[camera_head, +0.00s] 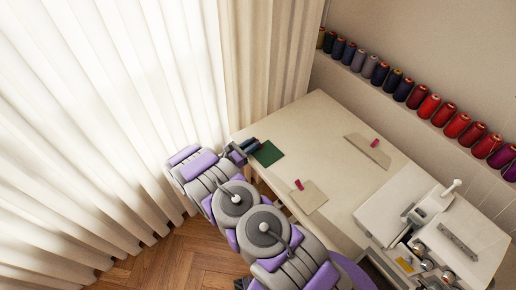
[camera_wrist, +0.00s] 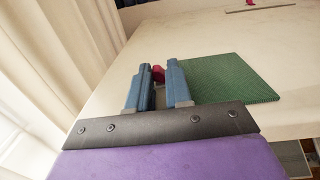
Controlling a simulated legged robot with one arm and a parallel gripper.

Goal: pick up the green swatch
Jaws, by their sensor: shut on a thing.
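My gripper (camera_head: 249,145) is at the table's left edge, beside the swatch. In the wrist view my gripper (camera_wrist: 160,73) has its two blue fingers closed on a small dark pink handle (camera_wrist: 158,75). Most of the handle is hidden by the fingers, and its join with the swatch is not visible.
The pale table (camera_head: 318,128) also bears two beige swatches (camera_head: 313,197) (camera_head: 379,153) with pink handles, and a white sewing machine (camera_head: 435,235) at the right. Thread spools (camera_head: 428,106) line a wall shelf. A white curtain (camera_head: 100,120) hangs close on the left.

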